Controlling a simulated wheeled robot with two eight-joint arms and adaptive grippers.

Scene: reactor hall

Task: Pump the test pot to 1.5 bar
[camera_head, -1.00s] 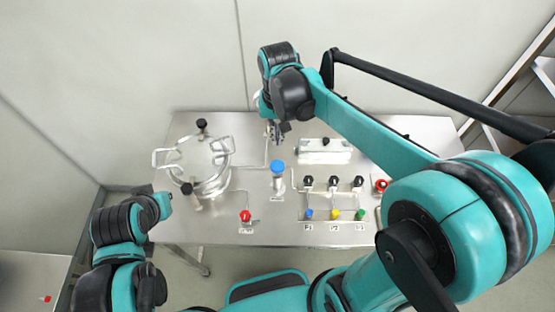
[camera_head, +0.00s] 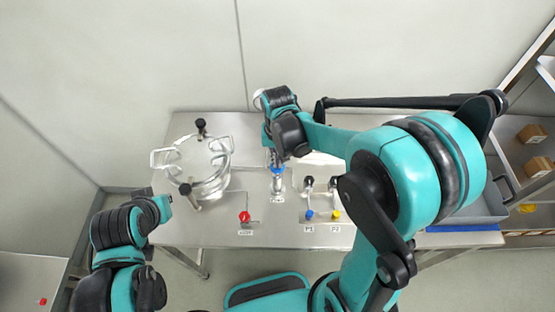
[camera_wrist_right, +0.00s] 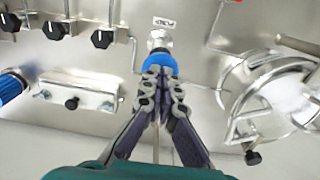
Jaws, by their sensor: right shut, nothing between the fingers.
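The test pot (camera_head: 213,188) is a round steel vessel with black clamp knobs and side handles, on the left of the steel table. It also shows at the right of the wrist view (camera_wrist_right: 240,78). The hand pump (camera_head: 277,185) is an upright metal cylinder with a blue top, right of the pot. In the right wrist view its blue cap (camera_wrist_right: 160,61) is right at my fingertips. My right gripper (camera_head: 275,157) is shut with nothing between its fingers, above or against the cap; contact is unclear.
A red-knobbed valve (camera_head: 244,216) sits at the table's front. Black-knobbed valves (camera_head: 309,181) with blue and yellow ends (camera_head: 309,214) stand right of the pump. My right arm hides much of the table's right side. Shelves with boxes (camera_head: 532,133) stand at far right.

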